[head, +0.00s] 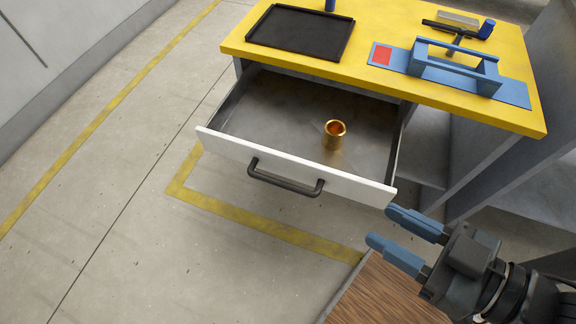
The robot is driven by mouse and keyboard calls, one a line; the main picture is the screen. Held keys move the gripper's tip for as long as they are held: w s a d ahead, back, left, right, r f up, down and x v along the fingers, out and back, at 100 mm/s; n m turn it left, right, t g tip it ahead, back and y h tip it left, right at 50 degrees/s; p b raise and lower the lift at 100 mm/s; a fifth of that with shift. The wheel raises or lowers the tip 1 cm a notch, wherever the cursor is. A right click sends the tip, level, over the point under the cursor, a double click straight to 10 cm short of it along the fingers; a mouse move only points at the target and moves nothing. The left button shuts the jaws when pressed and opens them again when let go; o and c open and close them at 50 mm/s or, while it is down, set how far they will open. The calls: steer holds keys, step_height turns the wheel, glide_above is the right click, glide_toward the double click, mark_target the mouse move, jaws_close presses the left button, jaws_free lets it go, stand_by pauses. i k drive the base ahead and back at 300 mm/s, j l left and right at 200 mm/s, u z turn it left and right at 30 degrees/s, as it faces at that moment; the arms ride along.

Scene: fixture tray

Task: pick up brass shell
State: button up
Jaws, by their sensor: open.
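The brass shell (334,135) is a short, shiny gold cylinder with an open top. It stands upright inside the pulled-out drawer (270,118), toward the drawer's front right. My gripper (388,228) is at the lower right, with its two blue fingers apart and nothing between them. It is outside the drawer, to the right of and below the shell in the picture, near the right end of the white drawer front. Nothing hides the shell.
The drawer's white front (230,148) carries a dark handle (286,180). Above is a yellow worktop (373,20) with a black tray (300,31) and a blue fixture (454,66). A brown wooden surface (385,297) lies below my gripper. The rest of the drawer looks empty.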

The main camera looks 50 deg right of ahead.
mark_target(334, 131)
steer(key=k+l+z, duration=0.25)
steer(key=k, duration=0.2)
steer(key=k+l+z, duration=0.1)
steer(key=k+z, duration=0.2)
steer(key=k, duration=0.15)
